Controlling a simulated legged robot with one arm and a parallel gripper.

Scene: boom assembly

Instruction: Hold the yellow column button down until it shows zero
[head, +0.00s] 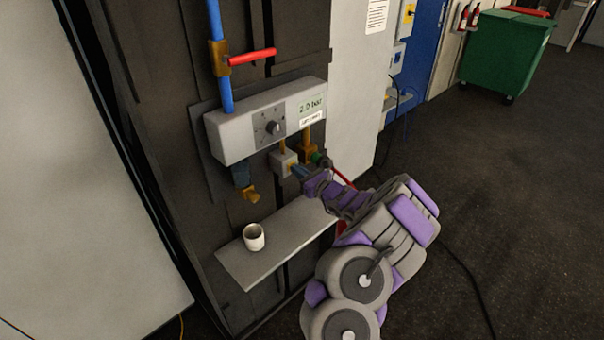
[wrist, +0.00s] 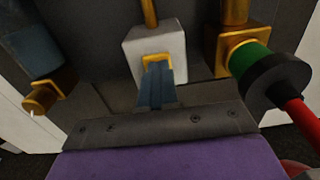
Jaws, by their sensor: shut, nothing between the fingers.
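The yellow button (wrist: 150,58) sits on the front face of a pale block (wrist: 152,40) on a yellow pipe. In the head view the pale block (head: 283,162) hangs below the grey control box (head: 225,134). The box's display (head: 311,106) appears to read 2.0 bar. My gripper (wrist: 157,68) is shut and empty, its blue-grey fingertips overlapping the button's front in the wrist view. Whether they press it or only stand against it, I cannot tell. My gripper also shows in the head view (head: 296,170). The fingers hide most of the button.
A green fitting (wrist: 250,62) with a black collar and red bar is close at right. A brass spout (wrist: 40,98) is at left. A white cup (head: 254,237) stands on the shelf (head: 285,240) below. A red lever (head: 252,57) sits above the box.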

